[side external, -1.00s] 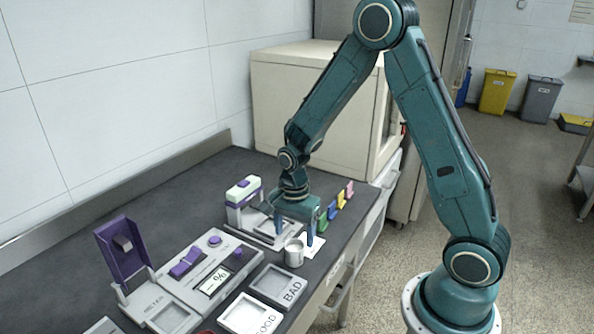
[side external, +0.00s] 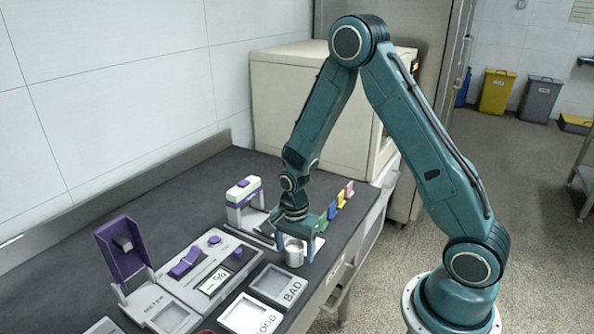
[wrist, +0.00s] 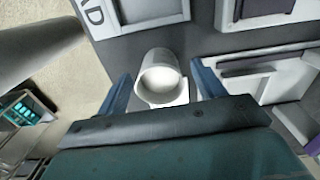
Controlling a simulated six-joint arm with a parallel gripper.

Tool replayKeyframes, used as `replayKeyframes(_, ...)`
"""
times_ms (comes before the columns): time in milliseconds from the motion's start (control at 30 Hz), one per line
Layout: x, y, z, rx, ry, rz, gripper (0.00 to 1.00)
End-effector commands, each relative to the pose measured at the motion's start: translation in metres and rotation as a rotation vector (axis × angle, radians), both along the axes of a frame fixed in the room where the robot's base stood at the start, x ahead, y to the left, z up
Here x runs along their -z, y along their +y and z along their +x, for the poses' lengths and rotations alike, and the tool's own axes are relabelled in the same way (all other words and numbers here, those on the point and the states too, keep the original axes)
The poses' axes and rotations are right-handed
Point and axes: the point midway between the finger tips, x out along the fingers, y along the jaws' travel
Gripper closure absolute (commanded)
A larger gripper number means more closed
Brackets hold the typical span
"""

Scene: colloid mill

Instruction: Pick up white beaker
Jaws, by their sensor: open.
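The white beaker (side external: 294,256) stands upright on a small white pad at the front edge of the dark bench. My gripper (side external: 294,252) is low over it and open, with one finger on each side of the beaker in the side view. In the wrist view the beaker (wrist: 160,76) shows its open mouth between my two blue fingers, a gap visible on each side. The gripper (wrist: 162,88) holds nothing. Whether a finger touches the beaker cannot be told.
The BAD tray (side external: 279,284) and the GOOD tray (side external: 250,315) lie nearer the camera. A grey meter with a purple lid (side external: 122,248) stands left. A white and purple device (side external: 244,196) stands behind the gripper. Several coloured clips (side external: 338,203) stand beyond it along the bench edge.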

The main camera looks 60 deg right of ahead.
Motion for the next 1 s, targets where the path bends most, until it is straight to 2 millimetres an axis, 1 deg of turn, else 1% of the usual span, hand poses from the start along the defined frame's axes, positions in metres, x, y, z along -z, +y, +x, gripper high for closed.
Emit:
replayKeyframes(267,-0.0003,0.0,0.0001,0.0,0.0,0.0,0.31)
replayKeyframes(367,-0.0004,0.0,0.0001,0.0,0.0,0.0,0.49)
replayKeyframes(500,-0.0004,0.0,0.0001,0.0,0.0,0.0,0.77)
replayKeyframes(533,-0.0004,0.0,0.0001,0.0,0.0,0.0,0.8)
replayKeyframes(833,-0.0011,-0.0001,0.0003,0.0,-0.001,0.0,0.8)
replayKeyframes(1000,-0.006,-0.0002,0.0008,0.0,-0.003,0.0,0.8)
